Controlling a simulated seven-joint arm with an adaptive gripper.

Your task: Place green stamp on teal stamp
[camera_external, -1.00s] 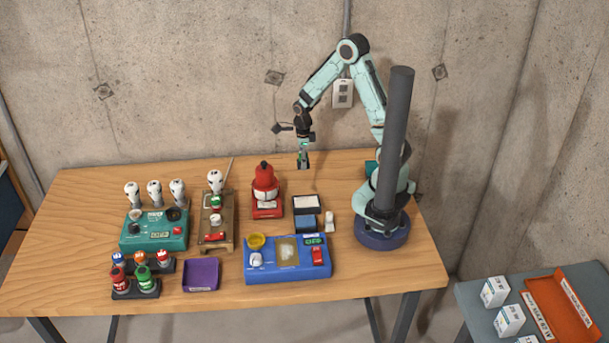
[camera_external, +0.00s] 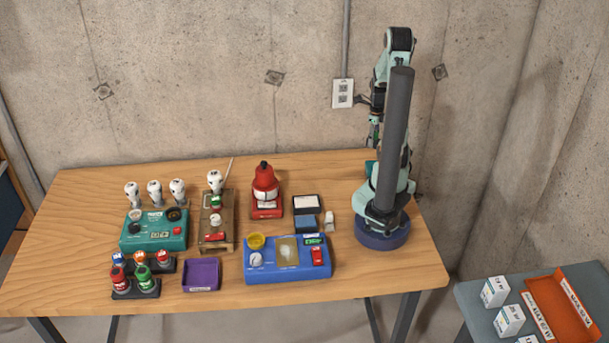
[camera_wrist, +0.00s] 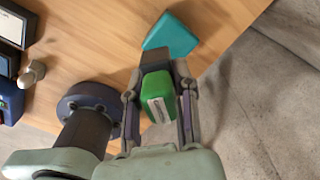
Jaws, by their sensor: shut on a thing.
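The green stamp (camera_wrist: 157,95) is a green block with a pale label, held between the fingers of my gripper (camera_wrist: 158,80) in the wrist view. The teal stamp (camera_wrist: 172,35) lies on the wooden table near its edge, just beyond the fingertips in that view. The held green stamp appears above the table and apart from the teal one; the exact height is unclear. In the external view, my gripper (camera_external: 374,142) hangs beside the dark column, over the back right of the table. The teal stamp (camera_external: 371,167) shows there below it, partly hidden by my arm.
A dark-framed white pad (camera_external: 306,204), a blue block (camera_external: 306,224) and a small white piece (camera_external: 329,222) lie left of my base. The blue device (camera_external: 287,271) and red bottle-like item (camera_external: 265,182) stand farther left. The concrete wall is close behind.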

